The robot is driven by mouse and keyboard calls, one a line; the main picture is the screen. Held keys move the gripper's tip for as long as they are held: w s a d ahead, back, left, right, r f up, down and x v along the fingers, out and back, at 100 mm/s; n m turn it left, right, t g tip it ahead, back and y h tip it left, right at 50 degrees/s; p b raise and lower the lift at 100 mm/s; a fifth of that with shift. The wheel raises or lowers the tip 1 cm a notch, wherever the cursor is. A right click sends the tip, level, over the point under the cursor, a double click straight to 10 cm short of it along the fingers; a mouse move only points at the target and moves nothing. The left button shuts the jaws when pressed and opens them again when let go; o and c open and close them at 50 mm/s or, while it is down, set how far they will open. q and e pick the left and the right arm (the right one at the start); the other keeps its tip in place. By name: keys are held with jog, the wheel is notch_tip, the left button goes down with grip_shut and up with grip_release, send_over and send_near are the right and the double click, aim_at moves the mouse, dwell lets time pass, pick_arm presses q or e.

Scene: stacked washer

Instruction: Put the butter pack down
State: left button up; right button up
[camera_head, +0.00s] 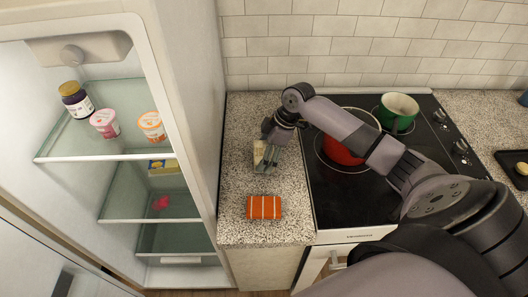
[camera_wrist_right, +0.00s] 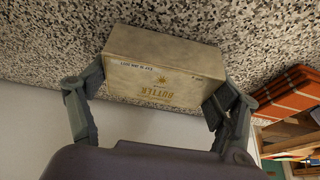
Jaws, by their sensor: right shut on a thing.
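In the head view my right gripper (camera_head: 270,158) is over the speckled counter (camera_head: 240,180), between the fridge and the stove. The butter pack (camera_head: 259,149) is partly hidden by the fingers there. The pack is at or just above the counter; I cannot tell whether it touches. My left gripper is not in view.
An orange striped pack (camera_head: 264,207) lies on the counter nearer the front edge. The black cooktop (camera_head: 335,200) holds a red pot (camera_head: 338,152) and a green pot (camera_head: 398,108). The open fridge (camera_head: 185,110) stands at left, with a jar (camera_head: 76,100) and tubs inside.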

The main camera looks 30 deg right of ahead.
jog(key=o, duration=1.3)
jog(key=b+v, duration=0.2)
jog(key=v, duration=1)
jog(key=shift+a+r, duration=0.1)
jog(key=shift+r, duration=0.05)
